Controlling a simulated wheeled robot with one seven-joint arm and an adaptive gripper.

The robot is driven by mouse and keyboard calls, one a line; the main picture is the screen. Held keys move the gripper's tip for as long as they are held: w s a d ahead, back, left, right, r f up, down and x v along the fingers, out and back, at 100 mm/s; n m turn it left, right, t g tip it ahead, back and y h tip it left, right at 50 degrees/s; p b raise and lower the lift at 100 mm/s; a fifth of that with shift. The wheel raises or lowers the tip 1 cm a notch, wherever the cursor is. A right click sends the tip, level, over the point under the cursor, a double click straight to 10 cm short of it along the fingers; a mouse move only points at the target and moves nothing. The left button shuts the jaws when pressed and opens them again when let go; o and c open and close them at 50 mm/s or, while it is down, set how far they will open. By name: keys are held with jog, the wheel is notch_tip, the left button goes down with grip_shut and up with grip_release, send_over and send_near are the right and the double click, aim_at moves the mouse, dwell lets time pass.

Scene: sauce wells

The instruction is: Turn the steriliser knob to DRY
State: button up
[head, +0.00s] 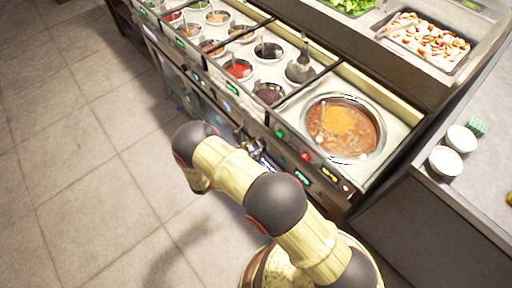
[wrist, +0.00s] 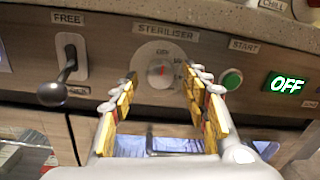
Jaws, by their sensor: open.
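The steriliser knob (wrist: 160,73) is a round dial with a red mark on a white plate, in the upper middle of the wrist view. The word STERILISER is printed above it, and DRY is partly legible beside the dial. My gripper (wrist: 163,86) is open, its two yellow-padded fingers pointing at the knob, one on each side of it in the picture. Whether the fingertips touch the knob cannot be told. In the head view my arm hides most of the gripper and the knob.
Left of the knob is a dark lever (wrist: 64,77) marked FREE. Right of it are a green START button (wrist: 231,80) and a green OFF display (wrist: 287,84). The head view shows the counter with sauce wells and a soup pot (head: 343,128). Floor (head: 70,150) at left is clear.

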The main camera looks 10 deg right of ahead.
jog(key=shift+w+d, duration=0.1)
jog(key=shift+d, duration=0.1)
jog(key=shift+c, duration=0.7)
jog(key=c, duration=1)
